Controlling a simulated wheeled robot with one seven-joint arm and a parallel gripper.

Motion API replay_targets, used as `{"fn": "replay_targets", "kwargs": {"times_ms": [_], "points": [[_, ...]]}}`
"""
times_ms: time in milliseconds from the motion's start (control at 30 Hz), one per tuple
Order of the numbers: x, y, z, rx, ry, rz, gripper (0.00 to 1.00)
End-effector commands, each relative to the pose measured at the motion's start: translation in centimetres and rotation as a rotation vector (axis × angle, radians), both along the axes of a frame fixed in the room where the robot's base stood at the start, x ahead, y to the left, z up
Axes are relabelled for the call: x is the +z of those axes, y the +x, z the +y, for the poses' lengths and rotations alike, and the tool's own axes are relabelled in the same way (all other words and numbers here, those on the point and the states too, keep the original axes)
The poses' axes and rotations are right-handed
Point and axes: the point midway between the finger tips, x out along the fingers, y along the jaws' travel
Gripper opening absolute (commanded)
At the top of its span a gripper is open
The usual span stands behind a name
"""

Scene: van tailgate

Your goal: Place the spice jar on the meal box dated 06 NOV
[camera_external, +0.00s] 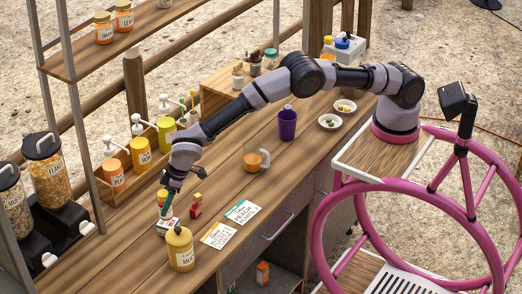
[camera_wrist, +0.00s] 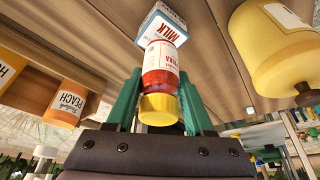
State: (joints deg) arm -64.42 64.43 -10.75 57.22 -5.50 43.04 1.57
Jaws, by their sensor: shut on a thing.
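The spice jar (camera_wrist: 160,85), with a yellow lid and a red label and contents, is held between the green fingers of my gripper (camera_wrist: 160,76). In the external view my gripper (camera_external: 170,203) points down over the left part of the wooden counter, and the jar (camera_external: 162,198) shows small beside the fingers. A carton marked MILK (camera_wrist: 163,22) is just beyond the jar in the wrist view. I cannot tell whether they touch. A small white box (camera_external: 167,228) shows below the gripper. No 06 NOV date is readable on anything, so I cannot identify that meal box.
A yellow jug (camera_external: 180,250) stands close to my gripper. A small red item (camera_external: 195,205) and two paper cards (camera_external: 242,211) (camera_external: 218,235) lie to the right. Pump bottles (camera_external: 141,155) line the back.

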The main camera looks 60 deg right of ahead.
Motion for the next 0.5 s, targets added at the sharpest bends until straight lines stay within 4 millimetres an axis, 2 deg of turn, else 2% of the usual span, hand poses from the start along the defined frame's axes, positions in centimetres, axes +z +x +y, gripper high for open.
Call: {"fn": "replay_targets", "kwargs": {"times_ms": [33,133,467,500], "points": [[-1.0,0.0,-0.1,0.001,-0.003,0.001,0.00],[-1.9,0.0,0.0,-0.001,0.000,0.001,0.00],[-2.2,0.0,0.0,0.000,0.000,0.000,0.00],[-2.2,0.0,0.0,0.000,0.000,0.000,0.64]]}}
